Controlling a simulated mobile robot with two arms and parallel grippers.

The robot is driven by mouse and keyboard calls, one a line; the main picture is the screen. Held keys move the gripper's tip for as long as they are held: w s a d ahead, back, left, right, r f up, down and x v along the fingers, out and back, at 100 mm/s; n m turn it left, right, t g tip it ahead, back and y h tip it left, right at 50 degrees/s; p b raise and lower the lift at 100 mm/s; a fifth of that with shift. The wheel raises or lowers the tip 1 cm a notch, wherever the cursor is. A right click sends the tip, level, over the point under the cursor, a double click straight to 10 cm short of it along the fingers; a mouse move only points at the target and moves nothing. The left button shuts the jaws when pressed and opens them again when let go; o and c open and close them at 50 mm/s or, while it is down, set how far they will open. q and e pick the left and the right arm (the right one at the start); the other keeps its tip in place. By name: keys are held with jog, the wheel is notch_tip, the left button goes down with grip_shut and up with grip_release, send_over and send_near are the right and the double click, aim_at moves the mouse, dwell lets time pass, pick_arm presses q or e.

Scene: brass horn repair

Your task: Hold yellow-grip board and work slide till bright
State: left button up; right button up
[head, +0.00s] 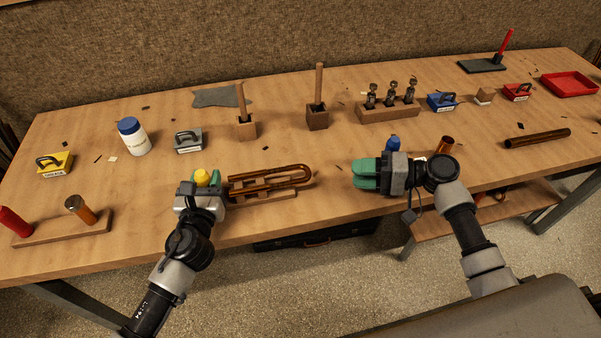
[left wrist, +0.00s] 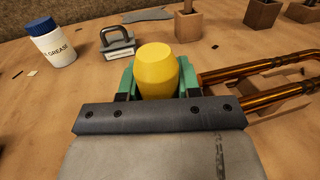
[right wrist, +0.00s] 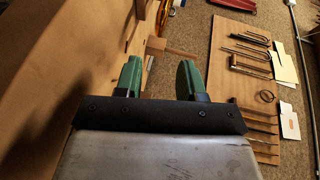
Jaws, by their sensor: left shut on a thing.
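The U-shaped brass slide (head: 295,169) lies dark, copper-brown and glossy on a small wooden board (head: 282,195) near the table's front edge. The yellow grip (head: 202,177) is at the board's left end; it also shows in the left wrist view (left wrist: 156,70). My left gripper (head: 201,184) is shut on the yellow grip, with a green finger on each side. My right gripper (head: 365,174) is right of the slide's bend, apart from it. Its green fingers point left, and the right wrist view shows them apart with nothing between.
Labelled blocks in yellow (head: 55,164), grey (head: 188,141), blue (head: 442,102) and red (head: 517,92) stand on the table. A grease jar (head: 134,138) is behind the left gripper. A small blue-topped item (head: 393,142) and copper tube (head: 445,145) stand close to the right gripper.

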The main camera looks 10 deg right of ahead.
aim_at(309, 172)
jog(key=x, duration=1.2)
jog(key=shift+s+f, duration=0.1)
jog(key=shift+s, duration=0.05)
grip_shut()
